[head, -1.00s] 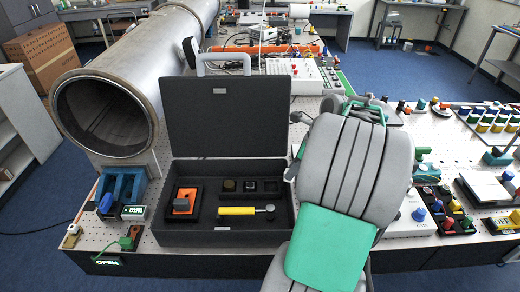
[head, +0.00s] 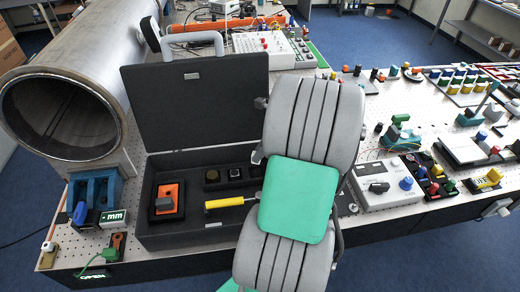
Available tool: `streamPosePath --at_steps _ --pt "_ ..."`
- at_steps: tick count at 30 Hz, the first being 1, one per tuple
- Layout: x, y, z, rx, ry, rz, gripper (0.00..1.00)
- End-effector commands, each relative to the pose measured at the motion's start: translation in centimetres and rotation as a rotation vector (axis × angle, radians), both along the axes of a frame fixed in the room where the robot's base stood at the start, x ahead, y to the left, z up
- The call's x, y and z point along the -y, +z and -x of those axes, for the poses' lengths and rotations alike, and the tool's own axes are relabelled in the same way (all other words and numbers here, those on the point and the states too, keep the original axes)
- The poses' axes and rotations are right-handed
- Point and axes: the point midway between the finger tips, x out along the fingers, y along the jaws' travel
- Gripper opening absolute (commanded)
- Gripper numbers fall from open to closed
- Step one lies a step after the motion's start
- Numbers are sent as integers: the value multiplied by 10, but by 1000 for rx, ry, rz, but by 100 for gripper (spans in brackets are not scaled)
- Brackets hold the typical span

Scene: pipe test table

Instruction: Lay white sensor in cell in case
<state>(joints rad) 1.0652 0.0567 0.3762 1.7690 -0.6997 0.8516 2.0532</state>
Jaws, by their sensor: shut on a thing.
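The dark grey case (head: 200,238) stands open on the table, its lid (head: 196,105) raised at the back. Inside, an orange and grey device (head: 168,200) lies at left and a yellow-handled tool (head: 228,202) at the front. Behind the tool is a row of small cells. One holds a brown piece (head: 211,176), and the one beside it holds a dark piece with a light face (head: 235,173). The cell at the right end (head: 253,171) looks dark and is partly covered by my arm. My gripper is hidden behind my grey and green arm. I cannot see the white sensor.
A large metal pipe (head: 68,110) lies left of the case. A blue block (head: 95,190) stands near the left edge. A white control box (head: 388,188) and several coloured parts are right of my arm. The raised lid and handle (head: 185,40) are tall.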

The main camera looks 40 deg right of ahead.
Motion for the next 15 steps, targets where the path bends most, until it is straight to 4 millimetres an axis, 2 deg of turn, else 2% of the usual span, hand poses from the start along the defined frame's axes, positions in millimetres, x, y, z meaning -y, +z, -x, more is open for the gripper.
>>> streamPosePath --at_steps 15 --pt "0 -49 0 -1 0 -1 0"
